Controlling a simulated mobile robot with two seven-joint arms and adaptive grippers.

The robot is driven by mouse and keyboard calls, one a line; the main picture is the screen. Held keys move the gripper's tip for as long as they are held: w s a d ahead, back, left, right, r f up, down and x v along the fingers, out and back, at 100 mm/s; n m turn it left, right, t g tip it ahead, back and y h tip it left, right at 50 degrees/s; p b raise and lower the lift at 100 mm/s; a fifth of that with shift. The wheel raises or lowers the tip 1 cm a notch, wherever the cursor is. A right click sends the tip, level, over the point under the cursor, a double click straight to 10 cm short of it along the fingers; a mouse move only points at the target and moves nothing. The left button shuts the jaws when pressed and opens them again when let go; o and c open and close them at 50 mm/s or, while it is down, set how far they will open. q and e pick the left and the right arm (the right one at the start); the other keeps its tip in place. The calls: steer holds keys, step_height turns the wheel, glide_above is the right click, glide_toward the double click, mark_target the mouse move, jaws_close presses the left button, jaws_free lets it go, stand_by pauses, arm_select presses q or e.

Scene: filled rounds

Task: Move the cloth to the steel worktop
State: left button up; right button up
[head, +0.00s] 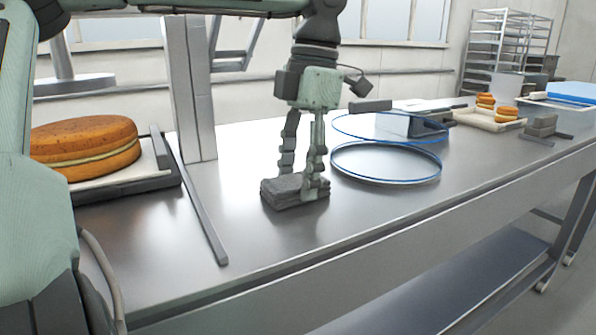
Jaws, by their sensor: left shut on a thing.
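The cloth (281,195) is a grey, folded stack at the middle of the steel worktop (240,235). It looks to be resting on the worktop or just at its surface. My left gripper (303,185) points straight down over the cloth, its fingers around it. It is shut on the cloth. The arm of this gripper comes in from the left along the top of the view. My right gripper is not in view.
A large filled round (85,147) sits on a tray at left, beside a dark metal bar (200,210). A blue-rimmed ring (386,163) lies right of the cloth. Smaller rounds (486,101), a grey block (542,126) and a blue-lidded container (572,92) stand further right.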

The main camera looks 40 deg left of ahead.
arm_select(q)
steer(key=o, duration=1.1)
